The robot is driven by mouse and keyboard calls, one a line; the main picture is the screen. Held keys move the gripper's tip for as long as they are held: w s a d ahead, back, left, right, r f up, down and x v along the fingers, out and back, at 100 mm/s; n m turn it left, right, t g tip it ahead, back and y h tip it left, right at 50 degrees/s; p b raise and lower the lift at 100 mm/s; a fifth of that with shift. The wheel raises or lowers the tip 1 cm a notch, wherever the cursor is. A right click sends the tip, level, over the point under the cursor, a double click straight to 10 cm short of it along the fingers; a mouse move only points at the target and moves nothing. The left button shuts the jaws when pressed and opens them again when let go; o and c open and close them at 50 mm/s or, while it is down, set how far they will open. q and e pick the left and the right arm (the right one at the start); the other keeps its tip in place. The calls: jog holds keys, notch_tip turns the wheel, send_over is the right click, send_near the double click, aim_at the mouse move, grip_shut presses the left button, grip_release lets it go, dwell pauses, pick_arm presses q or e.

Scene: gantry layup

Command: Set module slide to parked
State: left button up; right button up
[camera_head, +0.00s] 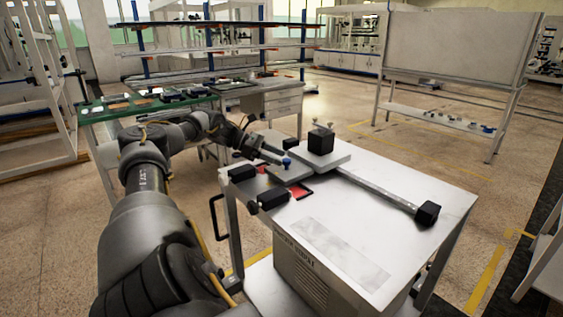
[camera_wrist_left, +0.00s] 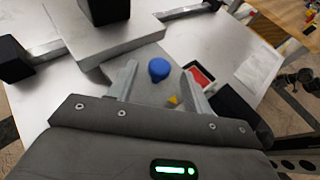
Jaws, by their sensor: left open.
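The module slide is a grey carriage plate (camera_head: 333,157) with a black block (camera_head: 320,141) on top, on a metal rail (camera_head: 380,191) across the white cart top. A lower grey plate at its left end carries a blue knob (camera_head: 287,162). The knob (camera_wrist_left: 159,69) also shows in the left wrist view, between the tips of my left gripper (camera_wrist_left: 160,74). The fingers are apart, one on each side, with visible gaps to the knob. In the head view my left gripper (camera_head: 272,156) reaches in from the left beside the knob. My right gripper is not in view.
Black blocks (camera_head: 242,173) and (camera_head: 272,198) flank the lower plate, with a red patch (camera_head: 301,192) beside it. The cart's front top is clear except for a grey label (camera_head: 340,253). A green-topped bench (camera_head: 140,106) stands behind.

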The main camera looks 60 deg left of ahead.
pick_arm(q)
jog(key=v, duration=0.8)
jog(key=shift+s+r, duration=0.1)
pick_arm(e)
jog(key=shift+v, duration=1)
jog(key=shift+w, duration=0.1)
